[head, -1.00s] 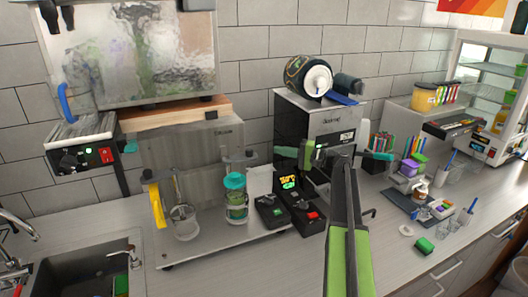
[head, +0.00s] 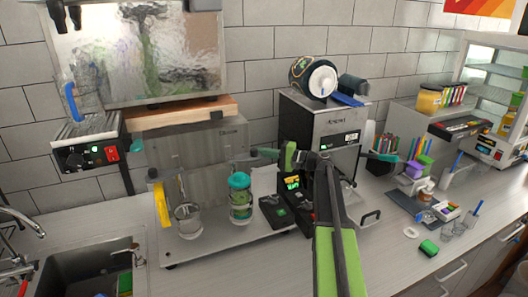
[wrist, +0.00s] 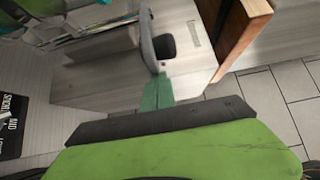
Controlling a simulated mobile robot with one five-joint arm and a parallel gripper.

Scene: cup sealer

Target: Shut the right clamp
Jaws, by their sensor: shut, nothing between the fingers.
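The right clamp (head: 241,160) is a dark bar above the cup with the teal lid (head: 240,190), on the front of the grey box. In the wrist view it is a grey bar with a black knob (wrist: 165,46). My gripper (head: 262,152) is shut and empty, and comes in from the right at about the clamp's height. In the wrist view its teal fingertips (wrist: 157,88) point at the near end of the grey bar. I cannot tell whether they touch it. The left clamp (head: 152,175) is beside a yellow handle.
A glass jar (head: 187,222) stands left of the lidded cup on the pale base plate (head: 215,246). Two black control boxes (head: 275,210) stand to the right, below my gripper. A black machine (head: 325,125) stands behind my arm. A wooden board (head: 180,112) lies on top of the grey box.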

